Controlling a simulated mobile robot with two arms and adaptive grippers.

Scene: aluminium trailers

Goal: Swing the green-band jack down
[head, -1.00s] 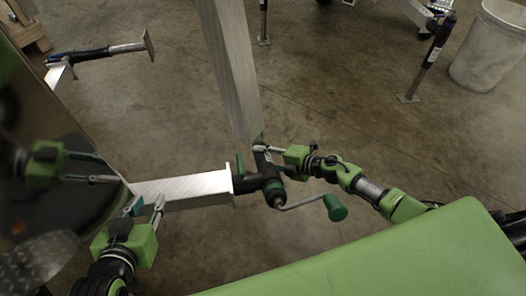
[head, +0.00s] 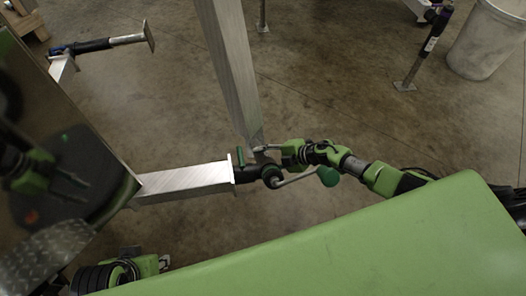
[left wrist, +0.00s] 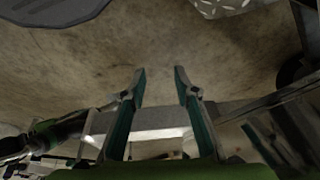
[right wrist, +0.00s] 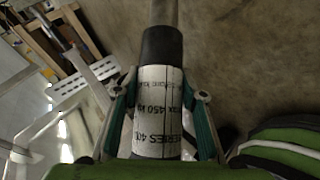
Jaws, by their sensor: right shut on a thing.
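The green-band jack (head: 270,173) sits at the plated end of the silver square beam (head: 185,179). Its crank with a green knob (head: 328,176) points right, and a green pin handle (head: 240,158) stands at the pivot. The jack looks foreshortened in the head view. My right gripper (head: 265,149) is shut on the jack's tube; in the right wrist view its jaws flank the white labelled sleeve (right wrist: 158,100) below a black collar. My left gripper (head: 164,262) is low left, off the beam; its jaws (left wrist: 160,72) are apart and empty in the left wrist view.
A tall silver post (head: 228,65) rises behind the jack. Another jack (head: 105,44) lies sideways at upper left, and a purple-topped one (head: 424,50) stands at upper right beside a grey bin (head: 485,40). A dark glossy panel (head: 50,130) fills the left. Floor between is open.

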